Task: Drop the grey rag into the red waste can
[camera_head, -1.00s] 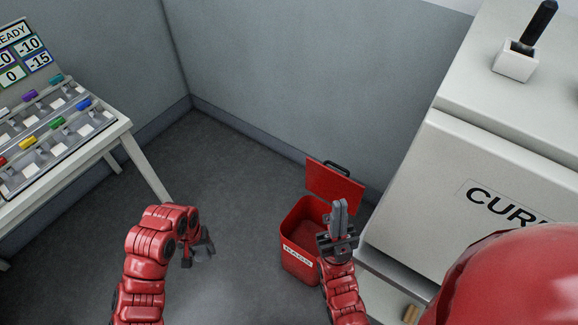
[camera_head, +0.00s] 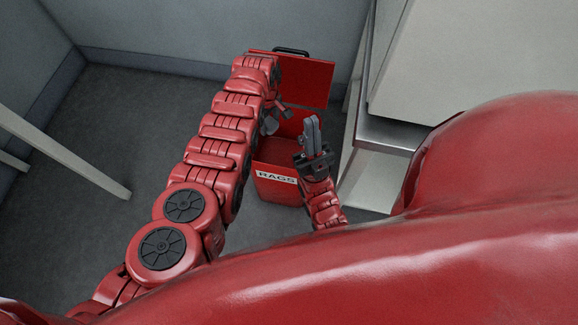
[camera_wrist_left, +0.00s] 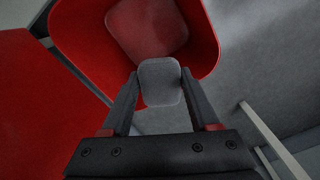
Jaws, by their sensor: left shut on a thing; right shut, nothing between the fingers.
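The red waste can (camera_head: 277,187), labelled RAGS, stands on the floor with its lid (camera_head: 303,80) raised at the back. My left gripper (camera_head: 277,117) is at the can's upper left, by the opening, partly hidden by its own arm. In the left wrist view my left gripper (camera_wrist_left: 160,88) is shut on the grey rag (camera_wrist_left: 160,80), and the open can (camera_wrist_left: 85,50) lies beyond it, with the rag overlapping its rim. The rag also shows as a small grey patch in the head view (camera_head: 268,125). My right gripper (camera_head: 312,138) is shut and empty, in front of the can's right side.
A light cabinet (camera_head: 440,60) with a metal-edged lower shelf (camera_head: 385,133) stands right of the can. A white table leg (camera_head: 70,160) is at the left. The grey floor (camera_head: 110,110) between them is clear.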

